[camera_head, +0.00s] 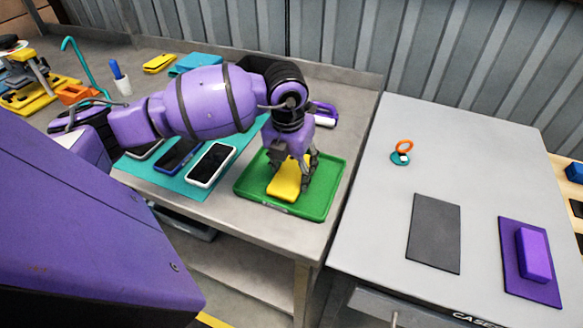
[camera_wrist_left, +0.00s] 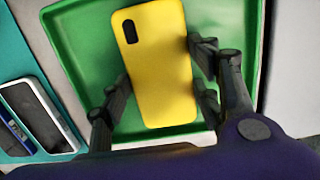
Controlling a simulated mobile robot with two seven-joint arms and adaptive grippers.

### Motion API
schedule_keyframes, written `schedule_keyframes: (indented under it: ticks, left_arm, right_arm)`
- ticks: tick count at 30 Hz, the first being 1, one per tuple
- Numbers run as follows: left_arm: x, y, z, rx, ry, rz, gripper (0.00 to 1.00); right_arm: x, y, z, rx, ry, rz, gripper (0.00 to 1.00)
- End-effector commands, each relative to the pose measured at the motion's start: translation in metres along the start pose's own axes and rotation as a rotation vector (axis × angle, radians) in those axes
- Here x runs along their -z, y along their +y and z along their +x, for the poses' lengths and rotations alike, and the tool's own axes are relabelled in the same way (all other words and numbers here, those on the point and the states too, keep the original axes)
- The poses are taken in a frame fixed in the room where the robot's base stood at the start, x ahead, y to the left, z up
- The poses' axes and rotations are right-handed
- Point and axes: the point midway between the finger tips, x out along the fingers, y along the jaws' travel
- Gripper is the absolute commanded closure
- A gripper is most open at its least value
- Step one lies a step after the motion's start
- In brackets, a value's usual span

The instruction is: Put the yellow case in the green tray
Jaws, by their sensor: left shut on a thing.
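The yellow case (camera_head: 286,182) is in the green tray (camera_head: 322,200), inside its rim; I cannot tell whether it rests on the tray floor or hangs just above it. In the left wrist view the case (camera_wrist_left: 158,62) lies over the green tray (camera_wrist_left: 80,35), with its dark camera cutout at the far left corner. My left gripper (camera_head: 299,172) reaches down into the tray and is shut on the case. Its fingers (camera_wrist_left: 160,88) are on either side of the case. My right gripper is in neither view.
Phones, one white-framed (camera_head: 211,164), lie on a teal mat (camera_head: 178,184) left of the tray. A second table to the right holds a dark grey mat (camera_head: 433,234), a purple box (camera_head: 534,254) on a purple mat, and an orange ring (camera_head: 404,146).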

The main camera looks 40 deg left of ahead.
Motion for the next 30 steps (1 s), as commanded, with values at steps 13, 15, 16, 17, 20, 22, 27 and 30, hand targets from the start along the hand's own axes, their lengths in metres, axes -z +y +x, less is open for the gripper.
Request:
schedule_keyframes:
  ticks: [13,15,16,17,20,22,27,30]
  left_arm:
    - [0.001,0.0,0.003,0.0,0.001,0.0,0.24]
    - [0.0,0.0,0.003,0.0,0.001,0.0,0.24]
    - [0.0,0.0,0.002,0.0,0.0,0.0,0.24]
    - [0.0,0.0,0.001,0.0,0.0,0.0,0.24]
    - [-0.001,0.0,-0.007,0.001,-0.002,0.0,0.24]
    - [-0.002,0.0,-0.018,0.0,-0.004,0.001,0.24]
    - [-0.002,0.0,-0.054,-0.001,-0.005,0.001,0.24]
    - [-0.002,0.0,-0.076,0.0,-0.004,0.0,0.24]
  right_arm:
    - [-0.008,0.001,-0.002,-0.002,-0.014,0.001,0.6]
    - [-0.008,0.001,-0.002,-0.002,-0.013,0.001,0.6]
    - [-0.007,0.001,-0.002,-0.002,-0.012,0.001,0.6]
    - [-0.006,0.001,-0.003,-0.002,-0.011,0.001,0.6]
    - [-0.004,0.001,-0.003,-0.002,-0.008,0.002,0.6]
    - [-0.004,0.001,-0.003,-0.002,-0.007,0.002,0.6]
    - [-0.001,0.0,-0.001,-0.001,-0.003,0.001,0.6]
    - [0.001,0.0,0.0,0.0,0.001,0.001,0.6]
